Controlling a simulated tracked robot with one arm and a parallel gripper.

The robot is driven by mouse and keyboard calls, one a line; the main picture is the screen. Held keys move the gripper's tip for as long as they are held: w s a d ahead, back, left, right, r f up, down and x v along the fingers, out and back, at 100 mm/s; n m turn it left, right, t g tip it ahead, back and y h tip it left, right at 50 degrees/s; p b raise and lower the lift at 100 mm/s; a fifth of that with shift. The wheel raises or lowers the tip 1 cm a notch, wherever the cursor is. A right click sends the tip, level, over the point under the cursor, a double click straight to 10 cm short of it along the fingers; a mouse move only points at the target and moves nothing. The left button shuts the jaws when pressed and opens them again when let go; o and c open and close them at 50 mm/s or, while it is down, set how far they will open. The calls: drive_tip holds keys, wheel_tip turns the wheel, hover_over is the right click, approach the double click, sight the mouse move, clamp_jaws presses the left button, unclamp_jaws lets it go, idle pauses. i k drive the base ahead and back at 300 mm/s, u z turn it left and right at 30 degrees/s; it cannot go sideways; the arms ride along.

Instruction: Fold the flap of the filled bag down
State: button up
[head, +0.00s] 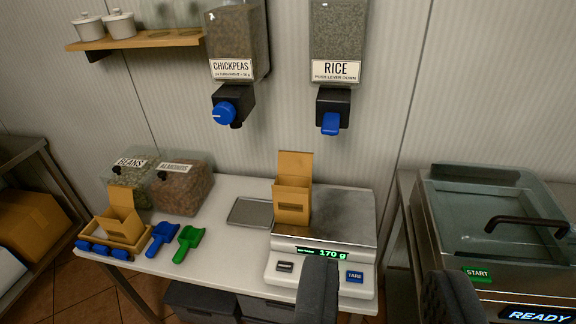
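A brown paper bag (291,208) stands upright on the left part of the scale's steel plate (345,215). Its tall back flap (296,166) points straight up, and its contents are hidden. The scale display (322,252) reads 170 g. A second brown bag (122,218), also with its flap up, stands in a tan tray (100,230) at the left end of the table. My gripper (384,282) is open and empty, its two dark fingers wide apart at the bottom of the view, nearer to me than the bag.
CHICKPEAS (235,50) and RICE (337,45) dispensers hang above the table. Bins of beans (130,178) and almonds (182,185), blue (162,238) and green (188,243) scoops and a small metal tray (250,212) lie left of the scale. A lidded machine (500,215) stands at right.

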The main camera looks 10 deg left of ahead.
sight(290, 163)
drive_tip(key=u, duration=0.2)
drive_tip(key=k, duration=0.15)
drive_tip(key=u, duration=2)
drive_tip(key=i, duration=1.1)
drive_tip(key=z, duration=1.85)
drive_tip(key=i, duration=1)
drive_tip(key=u, duration=0.1)
